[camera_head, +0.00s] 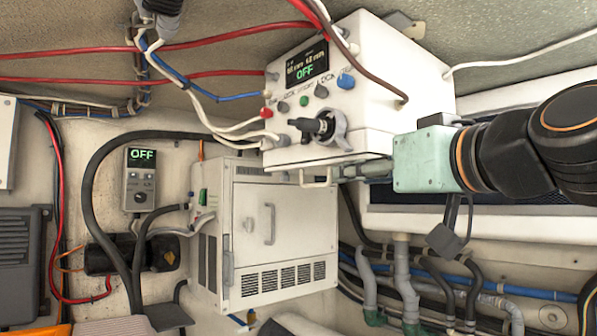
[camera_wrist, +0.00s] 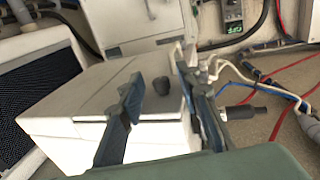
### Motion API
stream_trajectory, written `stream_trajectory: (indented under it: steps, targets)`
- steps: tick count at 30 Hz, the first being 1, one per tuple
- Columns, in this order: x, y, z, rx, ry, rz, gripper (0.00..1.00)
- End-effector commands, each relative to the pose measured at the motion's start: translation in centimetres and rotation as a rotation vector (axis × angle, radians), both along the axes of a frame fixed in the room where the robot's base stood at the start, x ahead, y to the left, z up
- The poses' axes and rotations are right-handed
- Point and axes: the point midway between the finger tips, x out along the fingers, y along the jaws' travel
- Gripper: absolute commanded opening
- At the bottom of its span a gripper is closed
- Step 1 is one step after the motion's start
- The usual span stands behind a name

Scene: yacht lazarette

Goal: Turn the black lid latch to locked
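A white box (camera_head: 385,75) with a lit "OFF" display hangs at the top centre in the head view. A black lever-like part (camera_head: 318,127) in a grey ring sits on its front; I cannot tell whether it is the latch. In the wrist view a short dark knob (camera_wrist: 162,85) stands on the white box (camera_wrist: 75,100), between my fingers and apart from them. I cannot read any lock mark. My gripper (camera_wrist: 163,95) is open and empty, its fingers spread. In the head view its green housing (camera_head: 422,160) is right of the box, with the fingers along its lower edge.
A white cabinet (camera_head: 283,235) with a handle stands below the box. Red cables (camera_head: 200,76) and white leads run close to the box front. A dark grille (camera_wrist: 40,85) is to the left in the wrist view. Hoses (camera_head: 402,270) fill the lower right.

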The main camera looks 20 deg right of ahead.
Motion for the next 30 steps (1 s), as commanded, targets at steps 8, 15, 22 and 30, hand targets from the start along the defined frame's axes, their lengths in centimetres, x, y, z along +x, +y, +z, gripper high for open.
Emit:
stream_trajectory:
  steps: [8,15,22,30]
  targets:
    - [1.10,0.10,-0.04,0.000,0.000,0.000,0.31]
    - [1.07,0.10,-0.05,0.000,0.000,0.000,0.21]
    - [1.05,0.10,-0.04,0.000,0.000,0.000,0.00]
    - [1.06,0.14,-0.07,0.000,0.000,0.010,0.00]
